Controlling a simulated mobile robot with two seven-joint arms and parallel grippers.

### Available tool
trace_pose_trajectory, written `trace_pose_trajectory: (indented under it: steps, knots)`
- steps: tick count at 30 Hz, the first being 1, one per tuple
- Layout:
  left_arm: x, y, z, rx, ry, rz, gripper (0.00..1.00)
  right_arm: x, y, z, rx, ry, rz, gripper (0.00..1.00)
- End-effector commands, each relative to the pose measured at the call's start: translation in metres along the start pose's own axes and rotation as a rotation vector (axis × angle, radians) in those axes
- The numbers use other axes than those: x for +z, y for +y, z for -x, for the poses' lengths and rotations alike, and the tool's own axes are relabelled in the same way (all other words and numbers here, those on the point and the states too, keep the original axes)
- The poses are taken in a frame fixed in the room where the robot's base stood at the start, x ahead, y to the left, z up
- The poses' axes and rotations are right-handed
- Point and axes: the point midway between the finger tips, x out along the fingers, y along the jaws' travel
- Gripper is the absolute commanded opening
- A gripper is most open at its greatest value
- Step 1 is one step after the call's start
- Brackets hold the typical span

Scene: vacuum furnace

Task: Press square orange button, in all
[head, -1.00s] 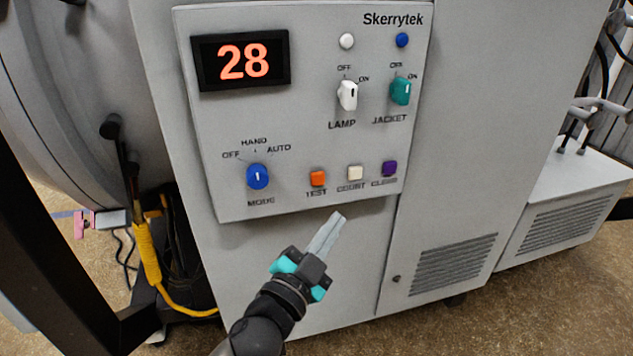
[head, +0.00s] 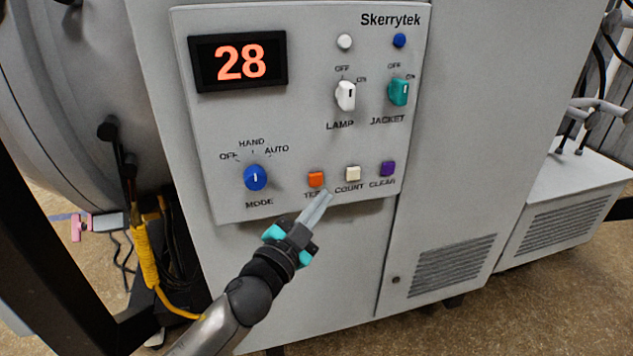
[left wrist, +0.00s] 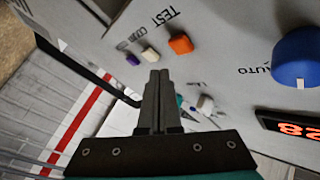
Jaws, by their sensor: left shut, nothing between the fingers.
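The square orange button (head: 316,179), labelled TEST, is on the lower part of the grey control panel (head: 225,140). In the left wrist view the orange button (left wrist: 180,44) shows just above and right of my fingertips. My left gripper (head: 327,196) is shut and empty, its tips just below and right of the orange button in the head view, partly covering the TEST label. The left gripper's fingers (left wrist: 157,75) point toward the panel in the left wrist view, and I see no contact with the button. My right gripper is not in view.
A cream button (head: 353,173) and a purple button (head: 388,168) sit right of the orange one. A blue mode knob (head: 256,177) is to its left. White (head: 345,95) and teal (head: 399,92) switches are above. The display (head: 239,61) reads 28.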

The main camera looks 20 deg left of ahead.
Motion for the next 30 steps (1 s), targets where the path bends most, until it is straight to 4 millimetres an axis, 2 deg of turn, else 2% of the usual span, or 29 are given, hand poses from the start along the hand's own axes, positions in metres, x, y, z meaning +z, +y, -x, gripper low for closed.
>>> trace_pose_trajectory:
  steps: [9, 30]
  knots:
    - [0.011, -0.011, -0.015, 0.0, 0.0, 0.002, 0.0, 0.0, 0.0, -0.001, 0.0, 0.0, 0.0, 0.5]
    - [0.011, -0.011, -0.015, 0.0, -0.001, 0.001, 0.0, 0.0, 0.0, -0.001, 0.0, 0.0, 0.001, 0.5]
